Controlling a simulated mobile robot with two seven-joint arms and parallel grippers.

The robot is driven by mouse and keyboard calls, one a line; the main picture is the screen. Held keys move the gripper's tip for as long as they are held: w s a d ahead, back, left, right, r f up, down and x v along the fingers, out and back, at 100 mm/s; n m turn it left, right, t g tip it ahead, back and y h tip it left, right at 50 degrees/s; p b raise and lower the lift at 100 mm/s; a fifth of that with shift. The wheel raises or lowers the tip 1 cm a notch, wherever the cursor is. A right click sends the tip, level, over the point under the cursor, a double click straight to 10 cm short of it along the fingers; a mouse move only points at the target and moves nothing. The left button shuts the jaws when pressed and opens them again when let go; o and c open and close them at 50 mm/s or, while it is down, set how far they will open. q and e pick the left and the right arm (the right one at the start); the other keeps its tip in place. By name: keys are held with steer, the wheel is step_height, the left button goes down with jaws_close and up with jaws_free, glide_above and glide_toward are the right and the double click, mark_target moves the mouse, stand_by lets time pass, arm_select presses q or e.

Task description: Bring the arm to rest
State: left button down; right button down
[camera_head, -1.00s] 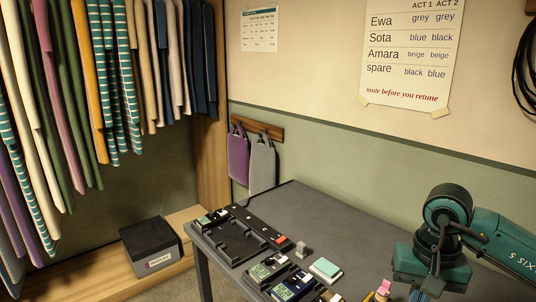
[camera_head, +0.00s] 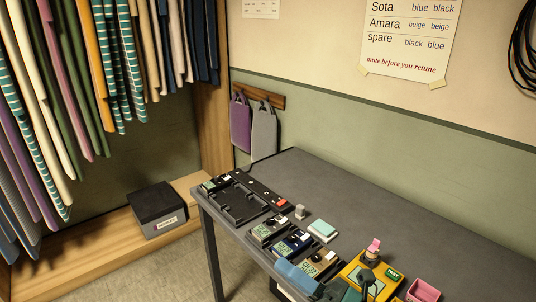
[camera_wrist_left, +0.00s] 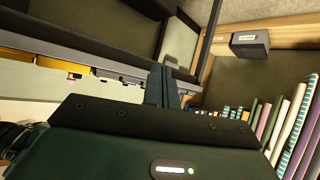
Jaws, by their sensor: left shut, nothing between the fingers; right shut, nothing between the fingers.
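My right gripper (camera_head: 292,272) shows at the bottom of the head view, low near the front edge of the grey table (camera_head: 400,230). Its blue-green fingers are together and nothing shows between them. They overlap the view of the beige pedal (camera_head: 319,262); I cannot tell whether they touch it. My left gripper (camera_wrist_left: 162,87) shows in the left wrist view, its fingers together and empty. The table's edge and underside appear behind it there. The left gripper is not visible in the head view.
A black pedalboard (camera_head: 245,208), a blue pedal (camera_head: 292,243), a yellow device (camera_head: 378,283) and a pink container (camera_head: 423,291) are on the table. A dark box (camera_head: 157,210) sits on a wooden ledge below hanging clothes (camera_head: 60,90). The table's back right is clear.

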steer(key=d+f+m+t+h, duration=0.55)
steer(key=f+m+h, duration=0.45)
steer(key=m, duration=0.8)
steer(key=s+d+f+m+g+h, duration=0.2)
steer(key=s+f+m+g, duration=0.1)
steer(key=s+f+m, duration=0.2)
steer(key=s+d+f+m+g+h+p, duration=0.1)
steer(key=s+d+f+m+g+h, duration=0.2)
steer(key=f+m, duration=0.4)
steer(key=shift+s+f+g, duration=0.35)
steer(key=shift+s+f, duration=0.5)
steer(key=shift+s, duration=0.05)
